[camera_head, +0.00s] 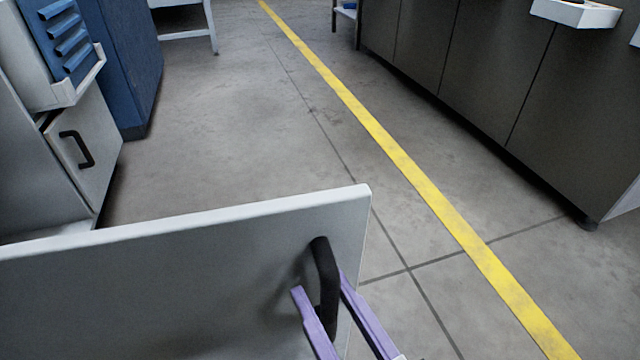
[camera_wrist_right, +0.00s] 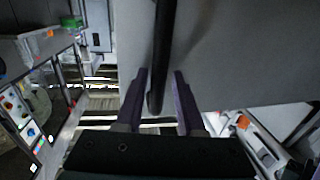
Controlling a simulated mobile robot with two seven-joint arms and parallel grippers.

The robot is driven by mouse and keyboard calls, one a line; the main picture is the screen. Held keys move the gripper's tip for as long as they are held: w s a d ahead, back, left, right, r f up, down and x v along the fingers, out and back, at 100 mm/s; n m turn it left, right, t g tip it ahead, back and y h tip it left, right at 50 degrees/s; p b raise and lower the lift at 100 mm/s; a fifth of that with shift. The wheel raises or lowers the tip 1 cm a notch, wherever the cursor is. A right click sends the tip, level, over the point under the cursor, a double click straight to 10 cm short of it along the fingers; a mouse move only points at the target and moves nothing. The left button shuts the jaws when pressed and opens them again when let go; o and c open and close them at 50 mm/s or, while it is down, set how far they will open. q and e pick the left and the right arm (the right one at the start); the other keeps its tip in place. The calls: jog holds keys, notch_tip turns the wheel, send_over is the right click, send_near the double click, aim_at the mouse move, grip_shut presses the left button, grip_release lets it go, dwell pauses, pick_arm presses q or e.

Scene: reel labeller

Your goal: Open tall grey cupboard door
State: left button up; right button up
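The grey cupboard door (camera_head: 180,285) stands across the lower left of the head view, its pale top edge and black bar handle (camera_head: 325,275) showing. It looks swung out into the room; its hinge side is out of frame. My right gripper (camera_head: 322,285) has its purple fingers on either side of the handle. In the right wrist view the handle (camera_wrist_right: 163,50) runs between the fingers (camera_wrist_right: 160,75), with a gap visible on each side, so the gripper is open around it. Contact with the handle cannot be made out. My left gripper is not in view.
A smaller light-grey door with a black handle (camera_head: 88,150) and a blue cabinet (camera_head: 125,60) stand at the left. Dark cabinets (camera_head: 480,70) line the right. Open concrete floor with a yellow line (camera_head: 400,160) lies between them.

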jog(key=shift+o, duration=0.9)
jog(key=p+v, duration=0.2)
jog(key=v, duration=0.8)
